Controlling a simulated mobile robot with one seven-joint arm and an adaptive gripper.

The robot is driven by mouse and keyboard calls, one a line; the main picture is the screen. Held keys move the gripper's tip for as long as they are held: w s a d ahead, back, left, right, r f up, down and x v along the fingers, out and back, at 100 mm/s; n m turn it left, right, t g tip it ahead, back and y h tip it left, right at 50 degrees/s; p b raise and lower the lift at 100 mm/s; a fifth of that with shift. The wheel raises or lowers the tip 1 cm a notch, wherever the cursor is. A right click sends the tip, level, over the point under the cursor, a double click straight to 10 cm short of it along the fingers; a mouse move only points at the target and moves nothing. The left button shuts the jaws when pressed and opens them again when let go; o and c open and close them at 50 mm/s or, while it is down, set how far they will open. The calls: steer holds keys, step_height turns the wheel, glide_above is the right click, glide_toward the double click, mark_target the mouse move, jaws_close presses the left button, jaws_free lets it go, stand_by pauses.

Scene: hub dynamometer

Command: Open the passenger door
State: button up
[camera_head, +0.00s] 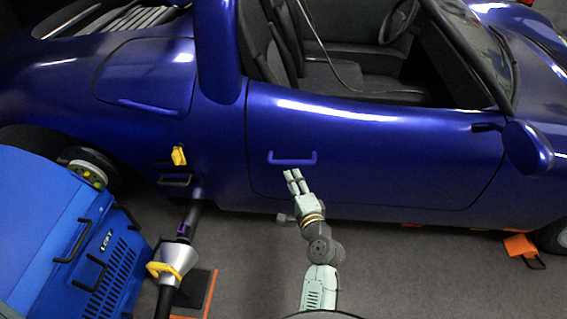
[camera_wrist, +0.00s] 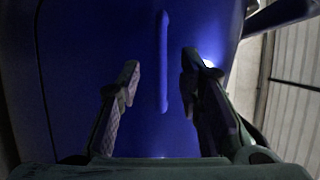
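The passenger door (camera_head: 400,150) is a dark blue panel on the car's side, and it looks closed, flush with the body. Its blue bar handle (camera_head: 292,162) is on the left part of the door. My gripper (camera_head: 291,174) is just below the handle in the head view. In the wrist view the handle (camera_wrist: 163,62) runs up and down ahead of the gap between the two fingers of my gripper (camera_wrist: 161,75). The fingers are apart, one on each side of the handle's line, with nothing between them that I can see gripped.
A blue machine (camera_head: 60,240) with black handles stands at the lower left. A silver cone-shaped fixture (camera_head: 175,262) and a yellow part (camera_head: 179,155) are near the rear wheel. An orange block (camera_head: 519,246) lies at right. Grey floor right of my arm is mostly clear.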

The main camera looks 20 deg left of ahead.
mark_target(283, 161)
steer(key=p+x, duration=0.1)
steer(key=x, duration=0.8)
steer(key=shift+w+a+p, duration=0.25)
steer(key=shift+p, duration=0.05)
jaws_close()
stand_by(0.4)
